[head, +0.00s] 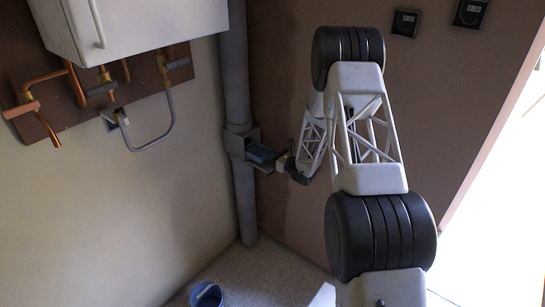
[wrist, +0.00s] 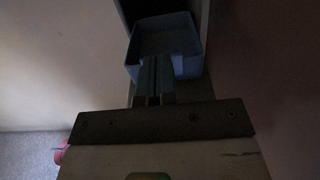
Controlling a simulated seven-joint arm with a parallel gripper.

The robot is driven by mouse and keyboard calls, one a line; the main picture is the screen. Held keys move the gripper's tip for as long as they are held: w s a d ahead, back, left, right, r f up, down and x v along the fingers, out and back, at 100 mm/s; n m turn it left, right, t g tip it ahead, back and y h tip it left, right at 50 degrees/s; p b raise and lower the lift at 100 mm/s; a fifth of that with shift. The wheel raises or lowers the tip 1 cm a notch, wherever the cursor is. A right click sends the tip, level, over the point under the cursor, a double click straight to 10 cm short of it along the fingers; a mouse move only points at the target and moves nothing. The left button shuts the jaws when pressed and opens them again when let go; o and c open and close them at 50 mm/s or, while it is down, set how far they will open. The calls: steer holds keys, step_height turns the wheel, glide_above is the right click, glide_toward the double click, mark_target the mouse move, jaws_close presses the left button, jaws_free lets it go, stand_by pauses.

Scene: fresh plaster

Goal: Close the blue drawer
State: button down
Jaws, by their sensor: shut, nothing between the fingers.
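The blue drawer (head: 261,152) sticks part-way out of a grey housing (head: 236,142) fixed at the grey vertical pipe. In the wrist view the open-topped drawer (wrist: 165,37) looks empty and lies straight ahead, with the dark housing behind it. My gripper (head: 281,163) is at the drawer's front, to its right in the head view. Its fingers (wrist: 154,66) are shut together with nothing between them. Their tips overlap the drawer's front wall in the wrist view; I cannot tell whether they touch it.
A grey pipe (head: 235,75) runs down the corner. A white cabinet (head: 135,25) with copper pipes (head: 77,85) below is at upper left. A blue bucket (head: 206,296) stands on the floor. A red object (wrist: 62,154) shows low in the wrist view. A bright opening is at right.

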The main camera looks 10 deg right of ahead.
mark_target(264, 151)
steer(key=shift+x, duration=2.45)
steer(key=shift+s+d, duration=0.1)
steer(key=v, duration=1.3)
steer(key=shift+s+d, duration=0.25)
steer(key=shift+r, duration=0.1)
